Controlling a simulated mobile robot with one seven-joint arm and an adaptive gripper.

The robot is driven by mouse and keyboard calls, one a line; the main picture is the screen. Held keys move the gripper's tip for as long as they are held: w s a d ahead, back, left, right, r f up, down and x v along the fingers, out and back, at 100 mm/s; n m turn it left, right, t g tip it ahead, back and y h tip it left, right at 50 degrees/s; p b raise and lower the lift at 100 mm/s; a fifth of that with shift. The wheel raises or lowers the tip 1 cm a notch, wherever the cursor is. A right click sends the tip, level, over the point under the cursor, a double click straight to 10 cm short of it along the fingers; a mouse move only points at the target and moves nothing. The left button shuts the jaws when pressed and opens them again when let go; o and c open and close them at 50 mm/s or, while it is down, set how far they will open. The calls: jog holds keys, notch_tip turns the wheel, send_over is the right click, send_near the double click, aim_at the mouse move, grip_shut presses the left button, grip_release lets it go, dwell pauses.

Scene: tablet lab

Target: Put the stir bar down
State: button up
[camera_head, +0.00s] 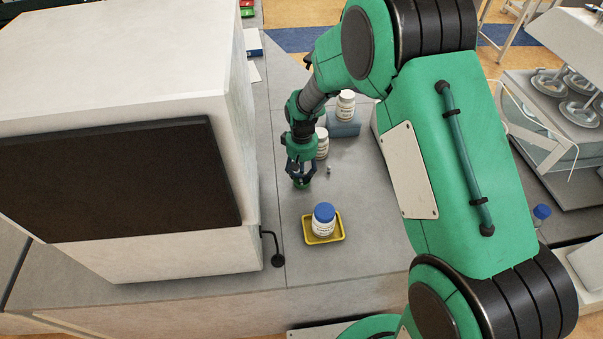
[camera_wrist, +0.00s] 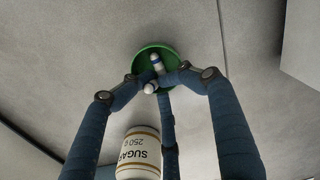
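A white stir bar with a blue band (camera_wrist: 156,63) shows in the wrist view at my fingertips, in front of a round green dish (camera_wrist: 143,52). My gripper (camera_wrist: 166,80) has its jointed fingers drawn together on it. A second small white end shows just below the fingertips, and I cannot tell whether it is the same bar. In the head view my gripper (camera_head: 302,178) points down low over the bench, with the green dish (camera_head: 302,184) right under it. Whether the bar touches the dish is hidden.
A sugar jar (camera_wrist: 139,152) stands close to my fingers. Another white jar (camera_head: 346,104) stands on a blue-grey block (camera_head: 344,127) behind. A tiny white item (camera_head: 329,169) is right of my gripper. A blue-capped jar sits in a yellow tray (camera_head: 310,238). A large white machine (camera_head: 120,180) stands left.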

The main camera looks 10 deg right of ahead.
notch_tip(320, 180, up, 14)
jog(key=p, duration=0.2)
jog(key=shift+w+f, duration=0.15)
jog(key=shift+f, duration=0.1)
dwell(0.9)
jog(key=s+d+r+m+t, duration=0.1)
jog(key=s+d+r, duration=0.2)
jog(key=s+r, duration=0.55)
jog(key=s+d+r+m+t, duration=0.15)
jog(key=s+d+r, duration=0.3)
jog(key=r, duration=0.65)
jog(key=s+d+r+m+t, duration=0.1)
jog(key=s+d+r, duration=0.1)
jog(key=s, duration=0.8)
jog(key=s+d+r+t, duration=0.2)
jog(key=s+r, duration=0.2)
jog(key=s, duration=0.6)
jog(key=shift+s+d+r+m, duration=0.2)
jog(key=shift+s+r+m, duration=0.15)
